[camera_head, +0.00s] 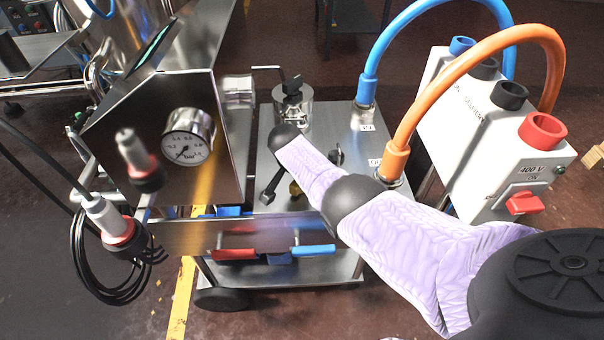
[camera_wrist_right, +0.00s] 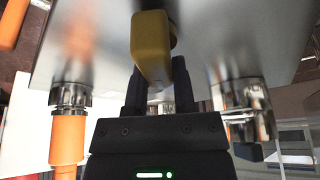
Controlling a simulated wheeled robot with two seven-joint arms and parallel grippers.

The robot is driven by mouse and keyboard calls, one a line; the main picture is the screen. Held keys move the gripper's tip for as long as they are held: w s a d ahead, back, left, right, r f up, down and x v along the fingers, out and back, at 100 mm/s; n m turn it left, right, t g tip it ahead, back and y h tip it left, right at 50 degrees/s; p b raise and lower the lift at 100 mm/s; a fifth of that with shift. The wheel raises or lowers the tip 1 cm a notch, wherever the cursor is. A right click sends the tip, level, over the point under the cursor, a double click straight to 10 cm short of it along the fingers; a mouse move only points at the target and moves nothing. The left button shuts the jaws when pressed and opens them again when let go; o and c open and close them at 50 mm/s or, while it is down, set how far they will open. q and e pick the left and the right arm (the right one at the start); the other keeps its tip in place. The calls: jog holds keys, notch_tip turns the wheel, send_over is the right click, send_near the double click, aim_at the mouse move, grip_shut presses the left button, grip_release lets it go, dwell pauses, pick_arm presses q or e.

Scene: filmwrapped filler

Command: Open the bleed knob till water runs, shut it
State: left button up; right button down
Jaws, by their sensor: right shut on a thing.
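My right gripper (camera_wrist_right: 158,88) shows in the right wrist view with its dark fingers on either side of a yellow knob or handle (camera_wrist_right: 152,48). It is shut on this yellow part, which is close to a metal plate. In the head view, a small yellow part (camera_head: 295,188) shows beside my lilac right forearm, which hides the right fingers. I cannot tell for certain that the yellow part is the bleed knob. A black knob (camera_head: 292,86) tops a metal cylinder farther back on the cart. No running water is visible. My left gripper is not in view.
A pressure gauge (camera_head: 188,148) faces me on the steel housing. Blue (camera_head: 372,70) and orange hoses (camera_head: 402,138) rise from the cart top (camera_head: 262,150). A white box with a red switch (camera_head: 524,203) stands right. Red and blue handles (camera_head: 313,250) sit at the cart's front.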

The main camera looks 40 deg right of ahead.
aim_at(294, 183)
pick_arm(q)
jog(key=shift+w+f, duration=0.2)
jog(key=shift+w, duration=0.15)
pick_arm(e)
jog(key=shift+m, duration=0.6)
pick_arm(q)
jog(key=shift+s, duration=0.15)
pick_arm(e)
jog(key=shift+c, duration=2.2)
grip_release()
jog(key=p+v, duration=0.2)
jog(key=v, duration=0.1)
jog(key=p+v, duration=0.3)
jog(key=shift+w+r+p, duration=0.1)
jog(key=shift+r+p, duration=0.25)
jog(key=shift+r, duration=0.15)
jog(key=p+v, duration=0.2)
jog(key=v, duration=0.1)
jog(key=shift+a, duration=0.15)
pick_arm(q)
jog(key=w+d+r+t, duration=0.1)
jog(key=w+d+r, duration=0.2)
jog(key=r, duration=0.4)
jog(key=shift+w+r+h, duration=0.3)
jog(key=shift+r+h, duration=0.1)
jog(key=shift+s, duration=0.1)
